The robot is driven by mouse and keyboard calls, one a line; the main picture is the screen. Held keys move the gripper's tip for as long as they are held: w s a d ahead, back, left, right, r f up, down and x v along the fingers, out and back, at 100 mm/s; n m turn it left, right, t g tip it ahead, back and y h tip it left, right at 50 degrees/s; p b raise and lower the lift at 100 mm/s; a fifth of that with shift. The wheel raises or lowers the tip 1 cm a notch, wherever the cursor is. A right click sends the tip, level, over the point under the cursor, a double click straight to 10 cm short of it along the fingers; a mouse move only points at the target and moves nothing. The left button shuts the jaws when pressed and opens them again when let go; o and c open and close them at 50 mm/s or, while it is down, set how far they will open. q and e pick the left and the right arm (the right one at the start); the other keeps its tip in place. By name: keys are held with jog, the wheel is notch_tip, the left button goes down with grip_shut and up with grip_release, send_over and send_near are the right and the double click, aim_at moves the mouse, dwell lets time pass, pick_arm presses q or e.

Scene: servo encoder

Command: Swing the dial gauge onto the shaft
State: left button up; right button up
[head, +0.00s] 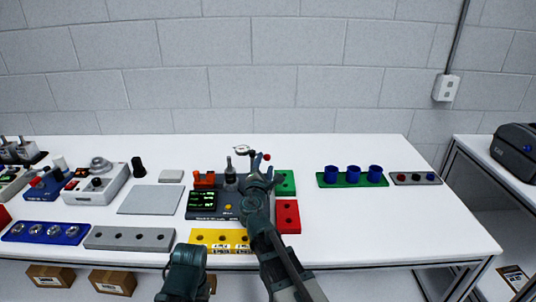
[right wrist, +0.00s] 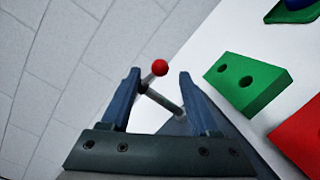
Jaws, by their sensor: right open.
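The dial gauge (head: 241,150) shows as a small pale disc above the test unit (head: 205,203) in the head view. A dark upright part (head: 230,172), perhaps the shaft, stands left of my right gripper (head: 262,162). A grey rod (right wrist: 165,100) with a red ball (right wrist: 160,67) shows between my right gripper's blue fingers (right wrist: 160,92) in the right wrist view. The fingers are apart, and I cannot tell whether either touches the rod. The red ball also shows just right of the fingers in the head view (head: 267,157). My left gripper is not visible.
A green block (head: 285,182) and a red block (head: 288,222) stand close on the right. A yellow block (head: 207,237) is in front. A grey plate (head: 151,199) lies to the left. The white table (head: 350,225) is clear at front right.

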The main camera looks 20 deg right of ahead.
jog(key=x, duration=0.7)
jog(key=shift+w, duration=0.3)
jog(key=shift+d, duration=0.15)
grip_shut()
dwell(1.0)
